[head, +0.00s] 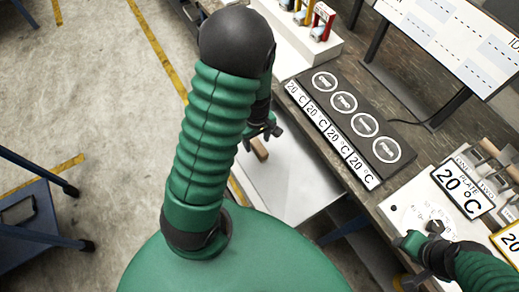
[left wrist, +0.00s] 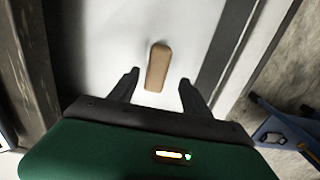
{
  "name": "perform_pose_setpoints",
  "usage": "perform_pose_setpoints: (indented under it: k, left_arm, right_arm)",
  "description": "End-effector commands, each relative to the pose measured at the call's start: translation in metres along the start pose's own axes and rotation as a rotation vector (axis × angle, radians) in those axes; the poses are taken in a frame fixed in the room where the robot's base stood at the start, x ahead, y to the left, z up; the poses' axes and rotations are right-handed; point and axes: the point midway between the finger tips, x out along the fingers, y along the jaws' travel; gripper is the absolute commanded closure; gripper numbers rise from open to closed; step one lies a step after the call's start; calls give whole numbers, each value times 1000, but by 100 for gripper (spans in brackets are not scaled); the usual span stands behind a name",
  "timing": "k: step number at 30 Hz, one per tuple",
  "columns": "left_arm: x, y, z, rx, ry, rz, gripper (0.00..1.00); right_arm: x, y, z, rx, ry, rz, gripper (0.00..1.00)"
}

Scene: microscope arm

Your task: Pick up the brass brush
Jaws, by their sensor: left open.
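The brush shows as a tan wooden block (head: 260,149) on a pale tray or shelf (head: 290,180) below the bench edge. In the left wrist view the block (left wrist: 158,67) lies lengthwise, just ahead of and between my fingertips; no brass bristles show. My left gripper (head: 262,131) is open and empty, close to the block; the left wrist view shows its two fingers (left wrist: 159,80) spread apart. Contact with the block does not show. My right gripper (head: 422,243) is at the lower right over a white panel; its jaws are unclear.
A dark panel with several round dials (head: 357,119) and 20 °C labels lies on the bench. A white rack with coloured items (head: 300,28) stands at the back. A display board (head: 450,40) is at top right. A blue stand (head: 35,215) is on the floor at left.

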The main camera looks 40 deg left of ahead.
Motion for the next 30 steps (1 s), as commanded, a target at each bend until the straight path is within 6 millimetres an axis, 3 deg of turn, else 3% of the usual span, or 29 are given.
perform_pose_setpoints:
  k: [9, 17, 30]
  left_arm:
    - [50, 7, 0, -1, -2, -1, 44]
    - [54, 7, 0, 0, 0, 1, 44]
    - [54, 7, 0, 0, 0, 1, 99]
  right_arm:
    - [5, 0, 1, 1, 0, 0, 57]
    - [5, 0, 1, 0, 0, 0, 57]
    - [5, 0, 1, 1, 0, 0, 57]
